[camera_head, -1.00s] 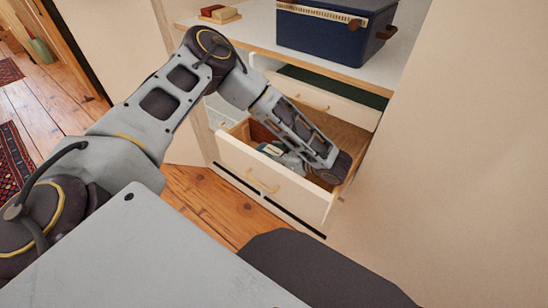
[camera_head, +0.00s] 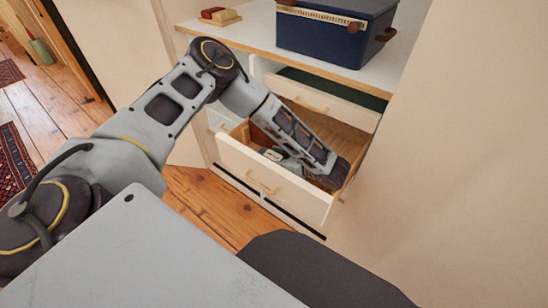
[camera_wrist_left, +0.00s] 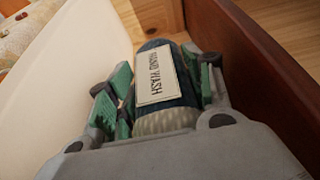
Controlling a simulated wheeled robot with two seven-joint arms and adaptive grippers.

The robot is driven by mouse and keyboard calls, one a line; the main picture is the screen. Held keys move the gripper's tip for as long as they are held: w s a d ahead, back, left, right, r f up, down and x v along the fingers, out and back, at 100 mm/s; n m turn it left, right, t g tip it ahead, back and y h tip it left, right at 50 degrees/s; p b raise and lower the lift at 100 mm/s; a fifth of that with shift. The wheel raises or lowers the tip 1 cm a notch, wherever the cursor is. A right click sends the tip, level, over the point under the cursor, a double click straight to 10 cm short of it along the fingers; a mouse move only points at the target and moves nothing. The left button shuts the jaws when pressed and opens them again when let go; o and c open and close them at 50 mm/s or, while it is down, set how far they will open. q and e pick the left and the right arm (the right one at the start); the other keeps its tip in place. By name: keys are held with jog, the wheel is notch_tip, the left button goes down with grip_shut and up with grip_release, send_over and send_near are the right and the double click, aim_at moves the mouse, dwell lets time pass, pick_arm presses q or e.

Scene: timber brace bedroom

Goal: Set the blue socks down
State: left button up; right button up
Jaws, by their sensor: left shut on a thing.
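The blue socks (camera_wrist_left: 186,92) are a dark blue roll with a ribbed pale end and a white label reading "HAND WASH". They lie between the green finger pads of my left gripper (camera_wrist_left: 160,84), which is shut on them. In the head view my left gripper (camera_head: 284,159) is down inside the open drawer (camera_head: 236,164), partly hidden by my own forearm. A small pale patch, perhaps the label, shows beside it. I cannot tell whether the socks touch the drawer floor. My right gripper is not in view.
In the wrist view a dark brown wall (camera_wrist_left: 262,65) stands close on the right and a white surface (camera_wrist_left: 75,60) on the left. Above the drawer, a shelf (camera_head: 255,37) holds a navy box (camera_head: 325,35) and small red and tan blocks (camera_head: 219,15). Another drawer (camera_head: 310,101) is partly open behind.

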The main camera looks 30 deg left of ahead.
pick_arm(q)
jog(key=shift+f, duration=0.1)
jog(key=o, duration=0.7)
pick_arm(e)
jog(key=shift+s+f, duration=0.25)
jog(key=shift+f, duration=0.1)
pick_arm(q)
jog(key=shift+o, duration=0.2)
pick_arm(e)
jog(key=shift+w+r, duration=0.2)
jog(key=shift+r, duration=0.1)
pick_arm(q)
jog(key=shift+r, duration=0.2)
